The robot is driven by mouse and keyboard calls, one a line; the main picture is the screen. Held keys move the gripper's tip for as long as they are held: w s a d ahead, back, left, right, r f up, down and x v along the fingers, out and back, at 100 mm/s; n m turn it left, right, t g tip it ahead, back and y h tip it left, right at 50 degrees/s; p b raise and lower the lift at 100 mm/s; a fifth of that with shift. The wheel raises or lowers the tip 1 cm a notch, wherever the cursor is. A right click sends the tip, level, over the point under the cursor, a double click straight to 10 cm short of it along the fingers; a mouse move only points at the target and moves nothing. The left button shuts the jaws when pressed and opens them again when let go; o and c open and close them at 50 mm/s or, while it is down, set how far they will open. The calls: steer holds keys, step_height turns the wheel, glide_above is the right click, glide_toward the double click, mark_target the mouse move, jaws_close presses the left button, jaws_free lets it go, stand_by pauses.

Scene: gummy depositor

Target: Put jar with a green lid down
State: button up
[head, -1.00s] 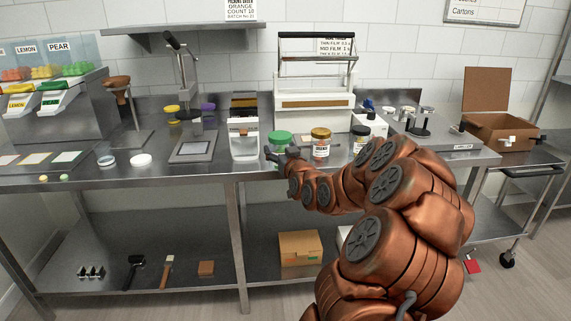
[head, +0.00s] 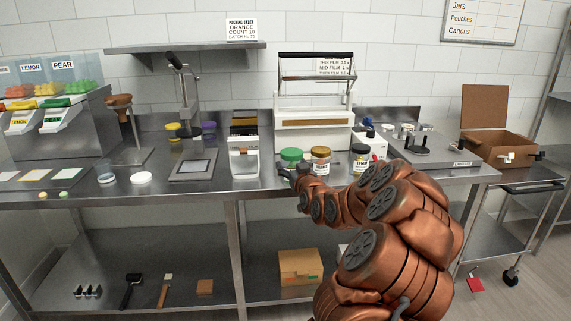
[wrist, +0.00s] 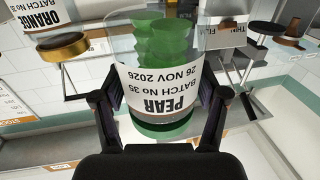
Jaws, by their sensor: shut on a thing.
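The jar with a green lid (wrist: 158,85) fills the middle of the wrist view, which is upside down. Its white label reads PEAR and green pieces show inside. My gripper (wrist: 163,103) is shut on it, with one finger on each side. In the head view the green lid (head: 291,154) shows at the table's front, just left of the ORANGE jar. My gripper (head: 287,173) and arm hide most of the jar's body there. Whether its base touches the table cannot be told.
The ORANGE jar (head: 320,160) with a gold-brown lid stands close to the right of the held jar. A dark-lidded jar (head: 360,158) stands further right. A white dispenser (head: 244,160) is on the left.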

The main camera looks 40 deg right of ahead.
steer(key=p+x, duration=0.1)
steer(key=x, duration=0.3)
steer(key=d+x, duration=0.1)
steer(key=x, duration=0.2)
steer(key=f+p+x, duration=0.1)
steer(key=x, duration=0.3)
steer(key=shift+d+p, duration=0.35)
steer(key=shift+d, duration=0.05)
steer(key=shift+f, duration=1.6)
steer(key=shift+f, duration=0.2)
steer(key=o, duration=1.7)
steer(key=shift+r+p, duration=0.15)
steer(key=shift+p, duration=0.3)
steer(key=shift+s, duration=0.15)
steer(key=shift+f+b+v, duration=0.15)
steer(key=shift+b+v, duration=0.45)
steer(key=shift+v, duration=1.3)
steer(key=shift+f+b+v, duration=0.2)
steer(key=shift+b+v, duration=0.4)
steer(key=shift+v, duration=1.3)
steer(key=shift+a, duration=0.1)
